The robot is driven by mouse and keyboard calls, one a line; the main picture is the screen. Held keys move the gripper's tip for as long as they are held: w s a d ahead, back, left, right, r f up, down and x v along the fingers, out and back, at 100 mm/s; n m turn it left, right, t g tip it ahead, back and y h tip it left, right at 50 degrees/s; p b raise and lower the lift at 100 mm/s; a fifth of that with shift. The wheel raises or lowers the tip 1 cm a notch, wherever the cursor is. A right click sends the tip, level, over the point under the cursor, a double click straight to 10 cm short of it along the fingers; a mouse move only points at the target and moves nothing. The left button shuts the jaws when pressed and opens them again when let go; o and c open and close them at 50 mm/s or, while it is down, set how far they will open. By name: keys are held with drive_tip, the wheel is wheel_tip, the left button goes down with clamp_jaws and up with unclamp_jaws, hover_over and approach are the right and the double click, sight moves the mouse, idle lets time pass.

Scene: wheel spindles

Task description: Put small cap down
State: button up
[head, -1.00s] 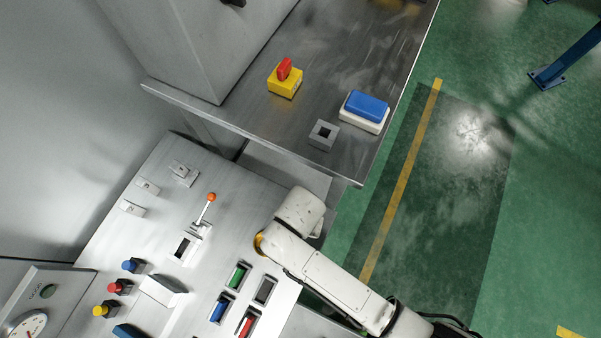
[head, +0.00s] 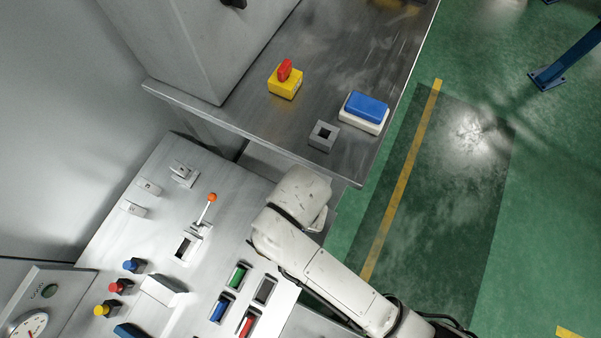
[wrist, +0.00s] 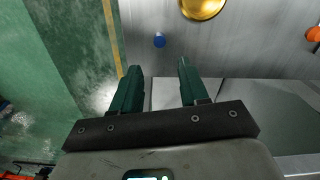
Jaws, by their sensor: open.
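My gripper (wrist: 158,92) is open in the wrist view, its two green fingers apart with nothing between them. A small blue round piece (wrist: 159,40), perhaps the small cap, is on the grey metal surface just beyond the fingertips, apart from them. A larger gold round piece (wrist: 202,8) is beyond it to the right, cut by the top edge. I cannot tell for certain which piece is the small cap. In the head view my arm hides the gripper fingers, and neither round piece can be made out there.
A metal shelf (head: 250,122) bears a yellow block with a red knob (head: 285,82), a grey square socket (head: 323,136) and a blue-topped white box (head: 365,112). The panel below has an orange-tipped lever (head: 208,205) and several buttons.

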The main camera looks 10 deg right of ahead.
drive_tip(key=shift+r, duration=0.85)
drive_tip(key=s+d+n, duration=0.2)
drive_tip(key=s+d, duration=0.1)
drive_tip(key=d, duration=0.9)
drive_tip(key=s+d+n+t, duration=0.1)
drive_tip(key=s+d, duration=0.3)
drive_tip(key=d, duration=0.8)
drive_tip(key=shift+s+n, duration=0.3)
drive_tip(key=shift+n, duration=0.5)
drive_tip(key=shift+d, duration=0.1)
drive_tip(key=shift+s+f+b, duration=0.1)
drive_tip(key=shift+f+b, duration=0.25)
drive_tip(key=shift+f, duration=0.05)
